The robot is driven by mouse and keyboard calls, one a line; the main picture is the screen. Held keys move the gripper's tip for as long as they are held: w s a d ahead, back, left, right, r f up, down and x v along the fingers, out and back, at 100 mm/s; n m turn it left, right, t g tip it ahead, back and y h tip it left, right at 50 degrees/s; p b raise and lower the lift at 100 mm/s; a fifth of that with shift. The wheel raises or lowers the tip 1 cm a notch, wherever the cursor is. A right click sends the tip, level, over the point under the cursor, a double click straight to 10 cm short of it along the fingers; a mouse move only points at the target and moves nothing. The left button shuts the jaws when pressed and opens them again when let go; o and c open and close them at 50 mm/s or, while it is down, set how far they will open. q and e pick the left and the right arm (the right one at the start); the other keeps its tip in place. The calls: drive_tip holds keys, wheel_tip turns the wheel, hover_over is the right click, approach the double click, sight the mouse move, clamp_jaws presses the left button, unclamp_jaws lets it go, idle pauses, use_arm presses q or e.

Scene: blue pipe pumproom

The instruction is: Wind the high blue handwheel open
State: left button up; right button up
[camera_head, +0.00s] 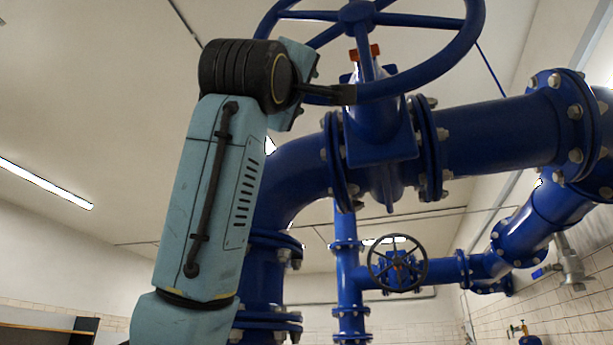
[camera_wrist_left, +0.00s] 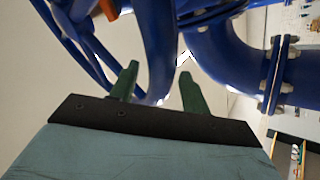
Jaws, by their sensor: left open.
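The high blue handwheel (camera_head: 440,66) is at the top of the head view, its rim partly cut off by the top edge. Its spokes meet at a hub (camera_head: 357,12) above a blue valve body (camera_head: 380,135). My left gripper (camera_head: 340,94) is at the near lower part of the rim, left of the stem. In the left wrist view the open fingers (camera_wrist_left: 158,72) stand on either side of a thick blue curved bar, which looks like the handwheel rim (camera_wrist_left: 159,45). Whether a finger touches it I cannot tell. My right gripper is not in view.
Large blue flanged pipes (camera_head: 500,133) run right from the valve and down behind my left arm. A smaller dark handwheel (camera_head: 398,264) sits lower and farther back. A tiled wall (camera_head: 590,265) with small fittings is at right. Open room lies left of my arm.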

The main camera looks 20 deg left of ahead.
use_arm(q)
drive_tip(key=b+v, duration=0.4)
drive_tip(key=v, duration=0.5)
drive_tip(key=shift+s+f, duration=0.2)
